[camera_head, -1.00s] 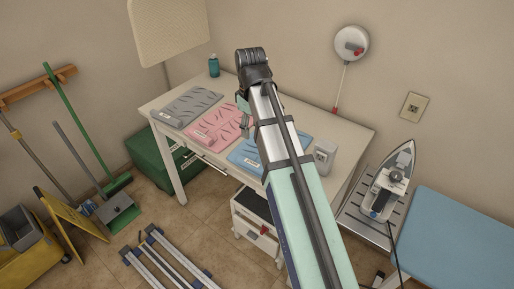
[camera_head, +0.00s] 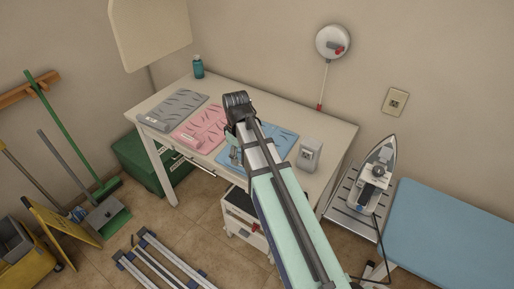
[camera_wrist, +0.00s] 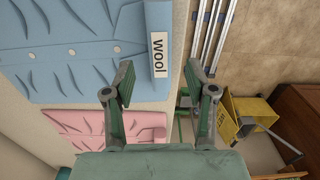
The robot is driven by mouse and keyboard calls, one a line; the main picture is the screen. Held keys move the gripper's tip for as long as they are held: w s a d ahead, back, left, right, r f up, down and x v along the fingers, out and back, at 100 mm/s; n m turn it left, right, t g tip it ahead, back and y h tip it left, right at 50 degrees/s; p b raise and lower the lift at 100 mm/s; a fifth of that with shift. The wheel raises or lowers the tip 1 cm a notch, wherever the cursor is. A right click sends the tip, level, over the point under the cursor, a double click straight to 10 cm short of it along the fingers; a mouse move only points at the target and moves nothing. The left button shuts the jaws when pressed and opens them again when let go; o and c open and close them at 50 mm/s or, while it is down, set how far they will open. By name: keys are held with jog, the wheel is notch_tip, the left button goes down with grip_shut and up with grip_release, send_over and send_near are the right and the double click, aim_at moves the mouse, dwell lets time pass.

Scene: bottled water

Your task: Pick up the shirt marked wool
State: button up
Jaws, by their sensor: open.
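The folded blue shirt (camera_head: 278,142) lies flat on the white table, partly hidden behind my arm. In the wrist view the blue shirt (camera_wrist: 85,45) has a label (camera_wrist: 159,56) along its edge reading "wool". My gripper (camera_wrist: 158,88) is open and empty, its fingers pointing toward that labelled edge. One finger appears over the shirt and the other past the table's edge. In the head view my gripper (camera_head: 236,155) hangs by the shirt's left end near the table's front. I cannot tell whether it touches the shirt.
A pink shirt (camera_head: 207,128) and a grey shirt (camera_head: 170,108) lie to the left on the table (camera_head: 333,172). A grey box (camera_head: 309,154) stands right of the blue shirt, and a teal bottle (camera_head: 198,67) at the back. An iron (camera_head: 376,165) rests farther right.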

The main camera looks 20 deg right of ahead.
aim_at(240, 164)
jog(key=shift+f+p, duration=1)
jog(key=shift+f, duration=1.7)
grip_shut()
